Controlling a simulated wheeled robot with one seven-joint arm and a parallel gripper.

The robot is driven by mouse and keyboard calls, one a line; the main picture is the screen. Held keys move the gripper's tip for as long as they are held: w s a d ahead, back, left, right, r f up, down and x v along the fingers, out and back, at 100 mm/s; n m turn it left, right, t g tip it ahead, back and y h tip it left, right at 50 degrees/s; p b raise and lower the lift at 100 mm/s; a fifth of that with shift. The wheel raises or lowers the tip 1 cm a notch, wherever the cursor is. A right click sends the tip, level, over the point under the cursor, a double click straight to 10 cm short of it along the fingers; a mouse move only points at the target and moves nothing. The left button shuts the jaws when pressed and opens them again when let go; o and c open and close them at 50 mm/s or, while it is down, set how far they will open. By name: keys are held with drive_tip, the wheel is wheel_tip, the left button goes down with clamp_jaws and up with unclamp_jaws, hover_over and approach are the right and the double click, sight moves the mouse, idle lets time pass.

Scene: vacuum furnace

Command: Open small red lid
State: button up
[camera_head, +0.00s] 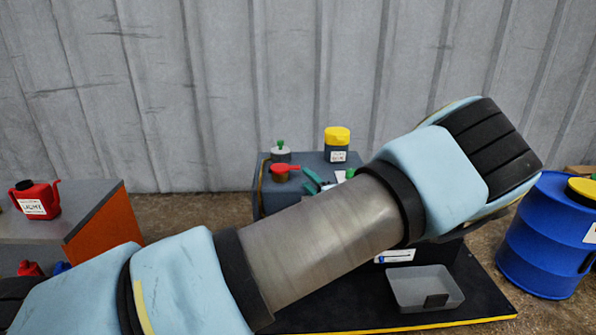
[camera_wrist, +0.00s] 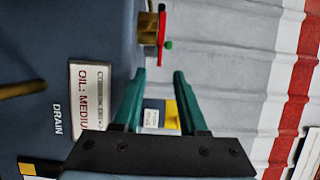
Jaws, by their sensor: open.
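The small red lid (camera_head: 285,167) sits flat on a short brass neck on top of the dark blue-grey machine, its handle pointing right. In the wrist view the picture is turned sideways, and the red lid (camera_wrist: 162,28) shows edge-on against the brass neck (camera_wrist: 148,28), beyond my fingertips. My gripper (camera_wrist: 160,73) has two green fingers, spread apart with nothing between them.
A grey cap with a green knob (camera_head: 280,153) stands behind the lid. A yellow-topped container (camera_head: 337,143) stands behind right on the machine (camera_head: 310,157). A grey tray (camera_head: 425,283) lies on the black mat, a blue drum (camera_head: 545,240) stands right, a red can (camera_head: 35,200) left.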

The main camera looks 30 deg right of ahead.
sight(295, 167)
drive_tip(key=w+b, duration=0.2)
drive_tip(key=w, duration=0.6)
drive_tip(key=shift+w+d, duration=0.15)
drive_tip(key=shift+w, duration=0.25)
drive_tip(key=shift+c, duration=0.3)
clamp_jaws()
idle(0.6)
